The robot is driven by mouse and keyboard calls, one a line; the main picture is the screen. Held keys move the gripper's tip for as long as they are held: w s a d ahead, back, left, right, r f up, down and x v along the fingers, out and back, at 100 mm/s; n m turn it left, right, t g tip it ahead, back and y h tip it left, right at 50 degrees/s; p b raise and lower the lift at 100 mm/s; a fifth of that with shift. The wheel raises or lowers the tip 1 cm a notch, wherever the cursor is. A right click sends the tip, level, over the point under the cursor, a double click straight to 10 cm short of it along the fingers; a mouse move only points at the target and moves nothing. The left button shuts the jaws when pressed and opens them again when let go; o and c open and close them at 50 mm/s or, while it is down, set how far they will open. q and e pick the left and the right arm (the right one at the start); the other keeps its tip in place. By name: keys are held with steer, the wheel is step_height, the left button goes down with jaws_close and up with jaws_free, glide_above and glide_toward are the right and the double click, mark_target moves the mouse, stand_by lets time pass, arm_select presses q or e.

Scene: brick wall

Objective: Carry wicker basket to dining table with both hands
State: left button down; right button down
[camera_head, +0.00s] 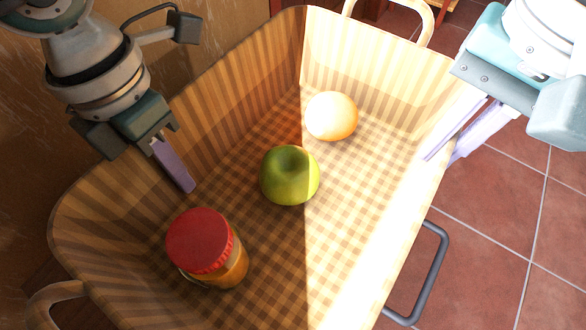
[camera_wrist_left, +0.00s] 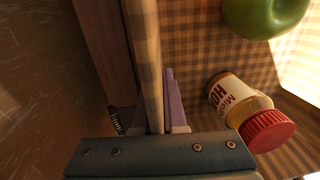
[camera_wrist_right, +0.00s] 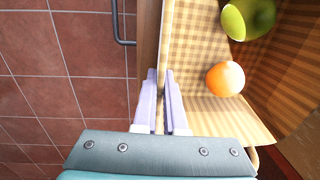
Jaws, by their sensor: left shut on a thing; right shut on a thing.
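The wicker basket (camera_head: 250,105) fills the middle of the head view, with a checkered bottom and looped handles at its near-left and far ends. It holds a red-lidded jar (camera_head: 207,250), a green apple (camera_head: 289,175) and an orange (camera_head: 331,116). My left gripper (camera_head: 175,168) is shut on the basket's left wall; in the left wrist view the wall (camera_wrist_left: 143,60) runs between its fingers. My right gripper (camera_head: 447,150) is shut on the right wall; in the right wrist view that wall (camera_wrist_right: 165,45) passes between its fingers (camera_wrist_right: 160,100). The outer finger of my left gripper is hidden in the head view.
A grey bar handle (camera_head: 436,270) juts out beside the basket's right side, over a red tiled floor (camera_head: 510,235). A brown wall-like surface (camera_head: 30,150) lies close on the left. Part of some wooden furniture (camera_head: 440,8) shows at the top.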

arm_select(q)
steer(key=shift+r, duration=0.2)
arm_select(e)
steer(key=shift+r, duration=0.2)
